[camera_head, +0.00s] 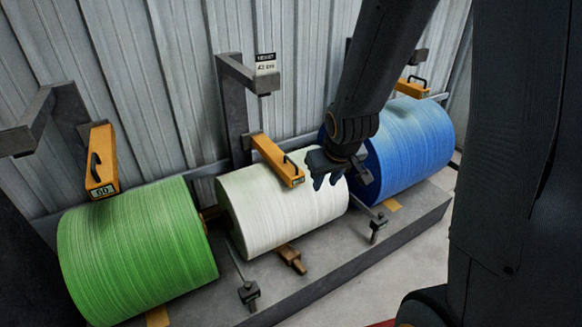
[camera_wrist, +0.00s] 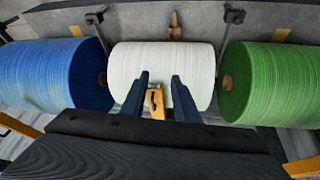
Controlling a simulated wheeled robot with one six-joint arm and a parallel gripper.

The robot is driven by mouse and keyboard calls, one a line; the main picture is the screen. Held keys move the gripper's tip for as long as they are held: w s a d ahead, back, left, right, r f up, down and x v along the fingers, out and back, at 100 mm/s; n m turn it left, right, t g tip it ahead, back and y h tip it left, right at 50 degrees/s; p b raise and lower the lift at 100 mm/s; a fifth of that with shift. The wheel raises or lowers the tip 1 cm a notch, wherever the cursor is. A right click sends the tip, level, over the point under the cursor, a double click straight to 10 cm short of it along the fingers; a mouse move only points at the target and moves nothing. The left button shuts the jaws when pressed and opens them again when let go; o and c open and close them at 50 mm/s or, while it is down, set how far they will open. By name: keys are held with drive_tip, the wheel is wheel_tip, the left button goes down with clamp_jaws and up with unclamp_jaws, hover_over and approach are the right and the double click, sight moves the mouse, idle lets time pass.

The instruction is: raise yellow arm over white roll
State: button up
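The white roll (camera_head: 285,205) lies on its side between a green roll and a blue roll. Its yellow arm (camera_head: 277,160) comes from a grey post and is lowered over the roll's top, with a dark handle on it. My gripper (camera_head: 324,183) is just right of the yellow arm's end in the head view, over the white roll. In the wrist view my gripper (camera_wrist: 161,92) has its two blue fingers apart, with the yellow arm (camera_wrist: 157,113) showing between them. The fingers are open and hold nothing. The exact gap in depth to the handle cannot be told.
The green roll (camera_head: 137,250) and blue roll (camera_head: 410,145) flank the white one, each with its own yellow arm, (camera_head: 101,160) and (camera_head: 412,88). Grey posts (camera_head: 233,110) stand behind, against a corrugated wall. A grey plinth (camera_head: 330,270) runs under the rolls; floor is clear in front.

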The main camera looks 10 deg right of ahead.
drive_tip(key=w+d+f+n+t+y+b, duration=0.15)
drive_tip(key=w+f+t+b, duration=0.5)
drive_tip(key=w, duration=0.75)
drive_tip(key=n+t+y+b, duration=0.3)
drive_tip(key=t+y+b, duration=0.2)
drive_tip(key=t+b, duration=0.1)
approach(291, 161)
drive_tip(key=x, duration=0.4)
drive_tip(key=shift+h, duration=0.25)
drive_tip(key=shift+f+b+x, duration=0.2)
drive_tip(key=shift+b+x, duration=0.3)
drive_tip(key=shift+x, duration=2.8)
clamp_jaws()
